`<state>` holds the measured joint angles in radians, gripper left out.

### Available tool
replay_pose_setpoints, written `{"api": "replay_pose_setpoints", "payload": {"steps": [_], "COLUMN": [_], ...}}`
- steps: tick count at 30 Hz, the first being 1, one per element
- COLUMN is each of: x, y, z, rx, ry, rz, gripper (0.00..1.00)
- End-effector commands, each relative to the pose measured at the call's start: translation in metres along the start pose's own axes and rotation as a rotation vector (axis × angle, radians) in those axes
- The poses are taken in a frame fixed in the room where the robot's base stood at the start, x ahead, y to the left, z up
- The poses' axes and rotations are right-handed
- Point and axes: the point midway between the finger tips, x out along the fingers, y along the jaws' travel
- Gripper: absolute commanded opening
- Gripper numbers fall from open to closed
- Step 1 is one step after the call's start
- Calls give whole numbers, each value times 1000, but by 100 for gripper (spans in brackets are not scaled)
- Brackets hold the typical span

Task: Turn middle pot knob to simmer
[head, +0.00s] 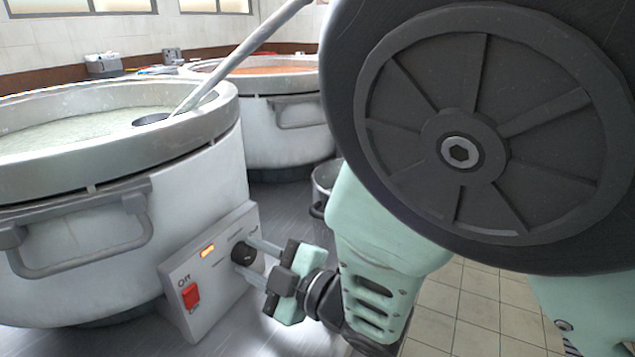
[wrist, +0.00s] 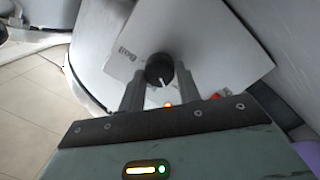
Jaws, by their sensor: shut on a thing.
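A black knob (head: 243,253) sits on the white control box (head: 215,285) at the front of the large near pot (head: 200,190). My gripper (head: 252,259) has one finger on each side of the knob and is shut on it. In the wrist view the knob (wrist: 159,69) shows between the two fingertips (wrist: 160,78). Its white pointer line points down and slightly right in that picture. The word "Boil" is printed on the panel (wrist: 190,35), up and left of the knob. I cannot make out a simmer mark. An orange light (head: 208,251) glows on the box.
A red switch (head: 191,296) under an "Off" label is on the same box. A ladle (head: 240,55) leans in the near pot's pale congee. A second large pot (head: 285,130) with reddish contents stands behind. A smaller metal pot (head: 322,178) stands on the floor.

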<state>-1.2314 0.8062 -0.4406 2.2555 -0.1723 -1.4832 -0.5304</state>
Motion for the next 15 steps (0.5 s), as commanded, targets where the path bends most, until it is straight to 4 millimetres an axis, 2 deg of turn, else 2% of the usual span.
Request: {"api": "replay_pose_setpoints", "payload": {"steps": [15], "x": [0], "y": [3], "z": [2], "rx": [476], "ry": [-22], "rz": [-31], "gripper": [10]}}
